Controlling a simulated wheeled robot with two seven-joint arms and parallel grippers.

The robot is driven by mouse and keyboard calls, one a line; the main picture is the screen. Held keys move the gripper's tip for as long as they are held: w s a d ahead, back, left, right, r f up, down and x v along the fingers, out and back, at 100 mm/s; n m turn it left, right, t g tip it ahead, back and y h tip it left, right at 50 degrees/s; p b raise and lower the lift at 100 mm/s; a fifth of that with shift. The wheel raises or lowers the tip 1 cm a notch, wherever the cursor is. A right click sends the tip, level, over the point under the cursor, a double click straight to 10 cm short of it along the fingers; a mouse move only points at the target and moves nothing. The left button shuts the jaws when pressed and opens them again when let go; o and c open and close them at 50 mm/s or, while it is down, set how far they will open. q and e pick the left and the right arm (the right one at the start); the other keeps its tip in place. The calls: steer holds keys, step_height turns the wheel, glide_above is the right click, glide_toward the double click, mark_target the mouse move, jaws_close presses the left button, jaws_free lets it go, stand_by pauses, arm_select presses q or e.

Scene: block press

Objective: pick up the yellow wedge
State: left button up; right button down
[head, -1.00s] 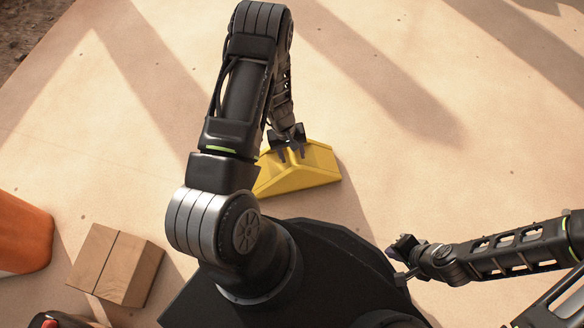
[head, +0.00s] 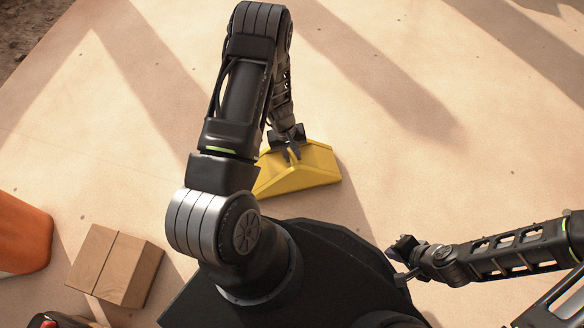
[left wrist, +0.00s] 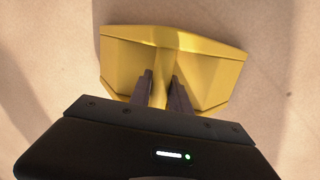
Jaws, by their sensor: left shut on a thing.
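The yellow wedge (head: 299,176) lies on the sandy floor just in front of my base in the head view. It also fills the upper middle of the left wrist view (left wrist: 206,78). My left gripper (head: 291,155) reaches down onto it from above. In the left wrist view its two fingers (left wrist: 161,92) are close together on the middle of the wedge, shut on it. The finger tips are partly hidden against the wedge. My right gripper (head: 397,259) is at the lower right, away from the wedge; its finger gap is too small to make out.
A cardboard box (head: 115,266) sits at the lower left, with an orange object (head: 20,235) beyond it at the left edge. A dark item with red (head: 58,320) is cut off at the bottom left. The floor around and beyond the wedge is clear.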

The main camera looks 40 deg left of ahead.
arm_select(q)
jaws_close()
stand_by(0.8)
steer(key=shift+r+p, duration=0.45)
steer(key=shift+p, duration=0.05)
step_height(320, 180, up, 8)
steer(key=p, duration=0.3)
steer(key=shift+r, duration=0.1)
steer(key=shift+r+p, duration=0.4)
steer(key=shift+r, duration=0.35)
